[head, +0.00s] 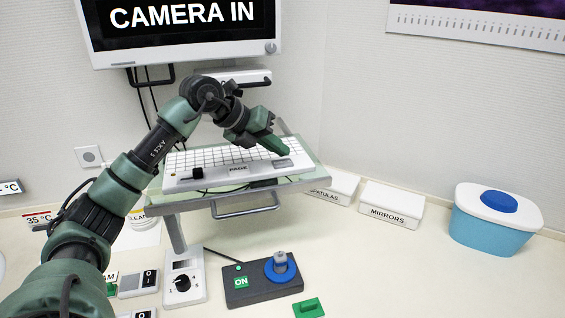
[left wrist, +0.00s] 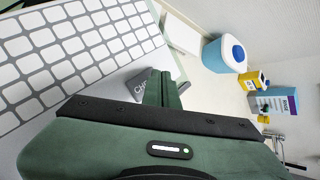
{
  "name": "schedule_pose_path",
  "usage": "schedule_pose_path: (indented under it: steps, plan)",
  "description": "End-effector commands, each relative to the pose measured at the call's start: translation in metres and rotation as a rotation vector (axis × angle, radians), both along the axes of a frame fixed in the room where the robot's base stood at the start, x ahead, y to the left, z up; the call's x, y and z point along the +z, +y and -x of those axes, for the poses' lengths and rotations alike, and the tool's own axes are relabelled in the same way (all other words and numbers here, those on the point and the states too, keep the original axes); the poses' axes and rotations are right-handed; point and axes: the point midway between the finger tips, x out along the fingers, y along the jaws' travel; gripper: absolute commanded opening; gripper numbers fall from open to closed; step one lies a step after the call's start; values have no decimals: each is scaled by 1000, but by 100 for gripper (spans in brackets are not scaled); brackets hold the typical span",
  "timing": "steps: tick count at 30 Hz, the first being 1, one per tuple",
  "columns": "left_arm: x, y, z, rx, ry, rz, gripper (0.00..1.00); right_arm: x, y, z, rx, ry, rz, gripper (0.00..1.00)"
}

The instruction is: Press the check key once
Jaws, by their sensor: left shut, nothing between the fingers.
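A white keyboard (head: 215,158) lies on a glass-topped shelf, with a dark label reading PAGE on its front edge. A grey key (head: 283,163) sits at its right end. In the left wrist view this grey key (left wrist: 140,84) shows letters starting "Ch", the rest hidden behind my fingers. My left gripper (head: 287,151) is shut and empty, its green fingertips over the right end of the keyboard close to the grey key. It also shows in the left wrist view (left wrist: 161,80). I cannot tell whether the fingertips touch the key. My right gripper is not in view.
A monitor (head: 180,25) reading CAMERA IN hangs above the keyboard. Below the shelf are a dial box (head: 184,278) and a dark control box (head: 240,287) with a blue knob. White boxes (head: 391,206) and a blue tub (head: 492,222) stand at right. The front right counter is clear.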

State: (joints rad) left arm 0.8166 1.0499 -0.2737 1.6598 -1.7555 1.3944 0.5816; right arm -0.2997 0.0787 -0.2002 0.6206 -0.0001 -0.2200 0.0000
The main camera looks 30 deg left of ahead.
Motion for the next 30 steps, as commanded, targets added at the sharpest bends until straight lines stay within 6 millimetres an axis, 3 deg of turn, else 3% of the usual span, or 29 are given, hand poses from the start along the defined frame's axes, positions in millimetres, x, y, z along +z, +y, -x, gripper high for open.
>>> schedule_pose_path:
  steps: [30]
  plan:
    - [-10,0,0,0,0,0,0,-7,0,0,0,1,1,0]
